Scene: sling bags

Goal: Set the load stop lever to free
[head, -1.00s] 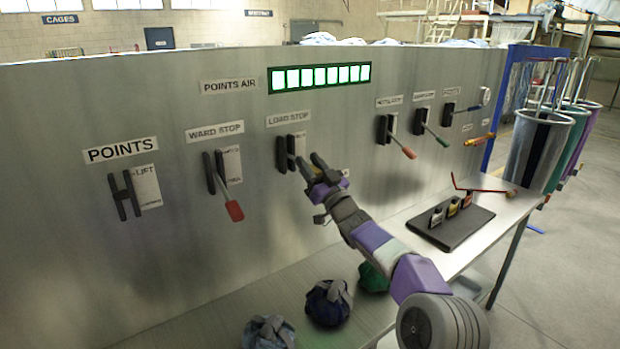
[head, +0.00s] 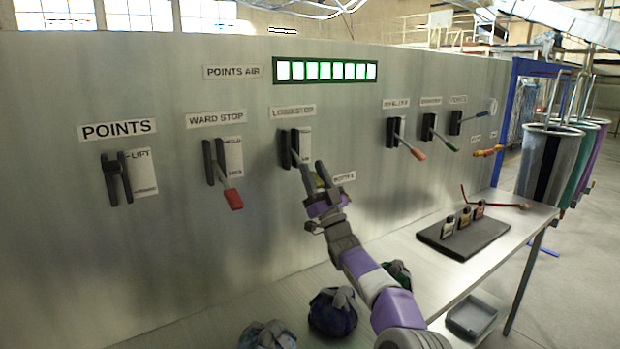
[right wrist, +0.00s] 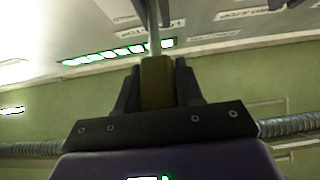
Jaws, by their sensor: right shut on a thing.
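The load stop lever (head: 299,159) comes out of a dark slotted mount on the grey panel, under the "LOAD STOP" sign (head: 293,112). Its shaft slants down and to the right into my right gripper (head: 318,177). In the right wrist view, my right gripper (right wrist: 157,82) is shut on the lever's brownish handle (right wrist: 157,78), with the pale shaft running up from it. The position plate (head: 304,140) beside the mount has lettering too small to read. The handle is mostly hidden by the fingers in the head view. My left gripper is not in view.
The ward stop lever (head: 232,196) with a red handle is to the left; an orange-handled lever (head: 416,152) is to the right. Below, a bench (head: 395,252) holds dark bundles (head: 333,312) and a black tray (head: 435,237) with small bottles. Hanging bags (head: 545,160) stand at the right.

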